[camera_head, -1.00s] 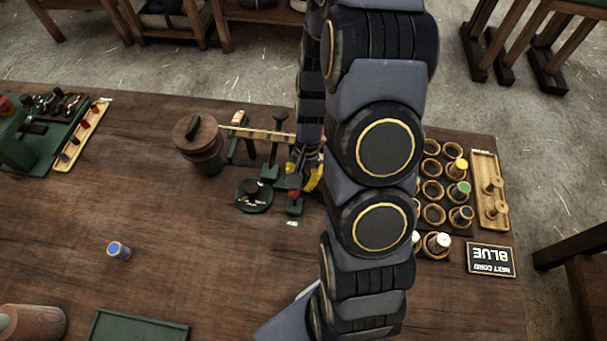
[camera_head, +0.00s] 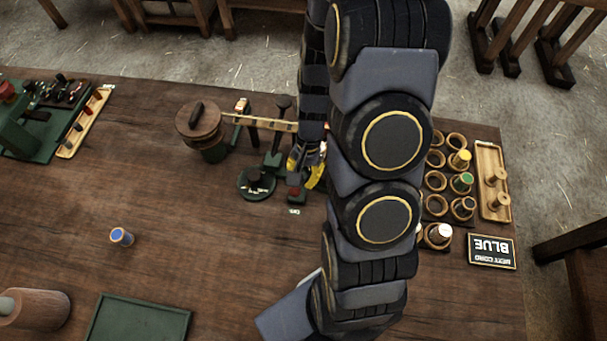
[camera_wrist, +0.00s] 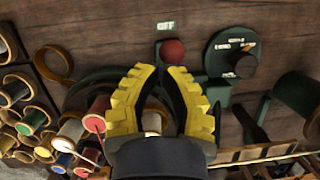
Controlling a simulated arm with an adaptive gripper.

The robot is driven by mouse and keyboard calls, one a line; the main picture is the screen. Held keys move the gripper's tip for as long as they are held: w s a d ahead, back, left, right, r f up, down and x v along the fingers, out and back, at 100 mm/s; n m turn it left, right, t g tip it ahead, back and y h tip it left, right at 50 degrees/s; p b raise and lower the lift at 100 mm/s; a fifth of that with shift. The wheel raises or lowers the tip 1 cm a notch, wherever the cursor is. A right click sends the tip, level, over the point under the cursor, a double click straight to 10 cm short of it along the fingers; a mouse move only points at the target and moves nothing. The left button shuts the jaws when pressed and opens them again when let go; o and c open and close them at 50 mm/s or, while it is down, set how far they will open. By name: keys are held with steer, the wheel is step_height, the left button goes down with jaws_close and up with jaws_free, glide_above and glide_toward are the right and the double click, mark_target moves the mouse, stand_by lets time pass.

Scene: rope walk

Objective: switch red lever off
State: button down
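The red lever (camera_head: 294,191) shows as a small red knob on a dark green base, just below my gripper in the head view. In the wrist view its round red knob (camera_wrist: 173,51) is beside a small white OFF label (camera_wrist: 166,26). Its shaft is hidden beneath the knob, and I cannot tell which way it tilts. My gripper (camera_head: 305,168) has yellow fingers spread apart and empty. In the wrist view the fingertips of my gripper (camera_wrist: 161,76) are just short of the knob, with a visible gap to it.
A round dial (camera_wrist: 233,55) with a black knob is right of the lever in the wrist view. A lidded wooden pot (camera_head: 200,122) and a rail (camera_head: 262,123) are nearby. Spools (camera_head: 461,182) stand in a rack at right. A blue spool (camera_head: 121,236) lies on open table.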

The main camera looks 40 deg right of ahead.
step_height(320, 180, up, 10)
steer(key=s+a, duration=0.1)
steer(key=s, duration=0.1)
steer(key=shift+s+a+f, duration=0.2)
steer(key=shift+a, duration=0.15)
stand_by(0.6)
